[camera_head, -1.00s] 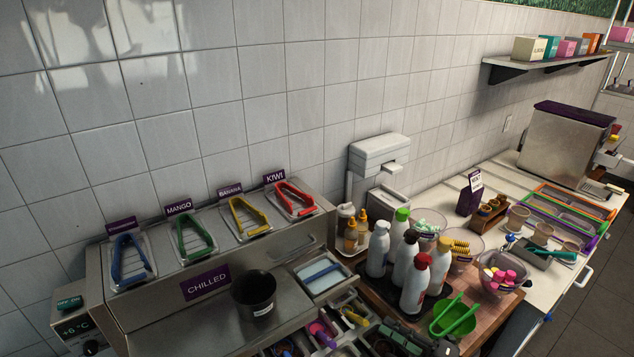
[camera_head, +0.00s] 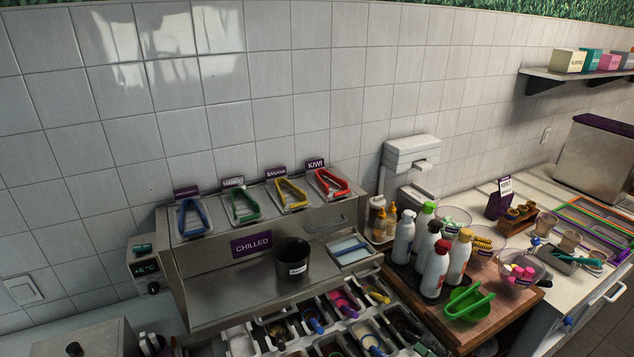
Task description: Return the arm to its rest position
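My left gripper is not in view. The green bowl (camera_head: 464,308) with a green handled tool sits on the wooden board (camera_head: 497,323), just right of the dark shape.
Several bottles (camera_head: 434,272) stand left of the green bowl. A chilled counter (camera_head: 213,295) carries a black pot (camera_head: 292,259) and coloured tongs, with topping bins (camera_head: 240,341) below. A dispenser (camera_head: 411,153) stands by the wall. Clear cups and trays fill the right counter (camera_head: 541,283).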

